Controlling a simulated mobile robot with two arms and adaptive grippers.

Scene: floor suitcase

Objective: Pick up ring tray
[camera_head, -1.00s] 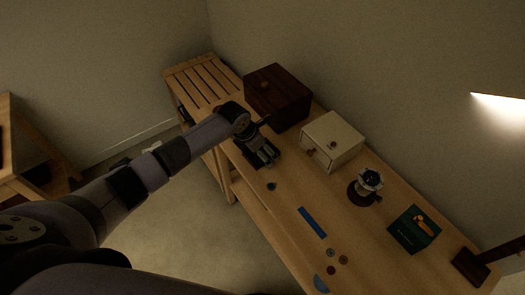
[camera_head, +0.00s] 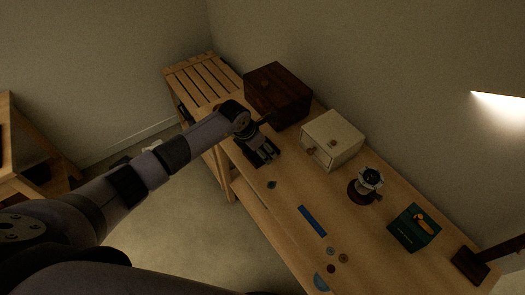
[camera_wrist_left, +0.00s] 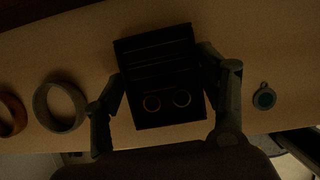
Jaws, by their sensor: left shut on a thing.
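The ring tray (camera_wrist_left: 163,55) is a dark, near-black rectangular tray with raised slots. Two thin rings (camera_wrist_left: 152,103) show near its lower edge in the left wrist view. My left gripper (camera_wrist_left: 162,78) has one finger on each side of the tray and is shut on it. In the head view, my left gripper (camera_head: 265,150) is low over the table near its left edge. It hides most of the tray there. I cannot tell whether the tray is lifted off the table. My right gripper is not in view.
A grey bangle (camera_wrist_left: 60,106) and a brown bangle (camera_wrist_left: 11,114) lie left of the tray in the wrist view. A small round pendant (camera_wrist_left: 264,98) lies right. A dark wooden box (camera_head: 280,95) and a cream drawer box (camera_head: 333,140) stand behind. A blue strip (camera_head: 312,221) lies nearby.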

